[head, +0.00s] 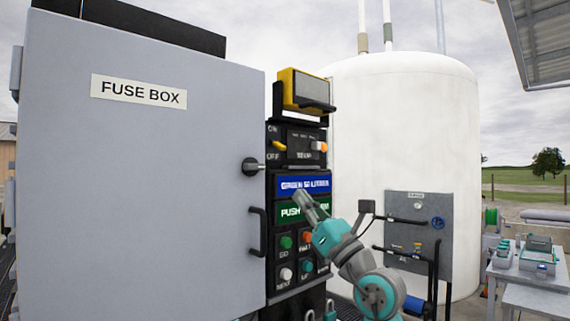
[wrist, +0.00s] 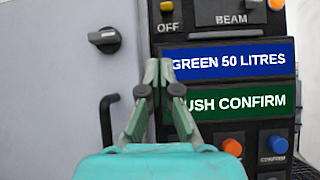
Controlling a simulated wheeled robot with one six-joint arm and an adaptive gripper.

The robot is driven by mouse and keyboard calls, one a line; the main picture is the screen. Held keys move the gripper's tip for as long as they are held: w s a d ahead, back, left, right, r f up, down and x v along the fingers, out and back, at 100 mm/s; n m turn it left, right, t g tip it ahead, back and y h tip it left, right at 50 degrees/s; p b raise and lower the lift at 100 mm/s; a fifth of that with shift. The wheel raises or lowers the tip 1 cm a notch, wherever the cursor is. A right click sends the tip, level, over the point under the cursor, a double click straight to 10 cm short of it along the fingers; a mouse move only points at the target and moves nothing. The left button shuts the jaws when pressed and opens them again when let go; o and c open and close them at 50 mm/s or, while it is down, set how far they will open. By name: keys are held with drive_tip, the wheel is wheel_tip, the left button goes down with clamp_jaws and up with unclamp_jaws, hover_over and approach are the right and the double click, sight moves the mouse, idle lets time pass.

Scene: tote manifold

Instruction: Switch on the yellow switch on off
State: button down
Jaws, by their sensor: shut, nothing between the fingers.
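The yellow switch (head: 279,146) is a small lever on the upper black control panel, between the labels ON above and OFF below. It lies slanted, its right end lower; I cannot tell its setting for sure. In the wrist view only its lower part (wrist: 166,5) shows at the top edge, above OFF. My gripper (head: 299,194) is shut and empty, below the switch, in front of the blue and green displays. In the wrist view the fingertips (wrist: 159,70) meet in front of the displays' left edge, apart from the switch.
The blue display (wrist: 240,62) reads GREEN 50 LITRES, the green display (wrist: 240,101) PUSH CONFIRM. Left is the grey fuse box door (head: 150,190) with a knob (head: 252,167) and black handle (head: 257,231). A yellow-framed beam unit (head: 304,90) stands above.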

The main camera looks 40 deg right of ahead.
sight(279, 146)
drive_tip(key=shift+s+d+r+h, duration=0.1)
drive_tip(key=shift+d+r+h, duration=0.4)
drive_tip(key=shift+r, duration=0.5)
drive_tip(key=shift+d, duration=0.1)
drive_tip(key=x, duration=1)
drive_tip(key=shift+s, duration=0.1)
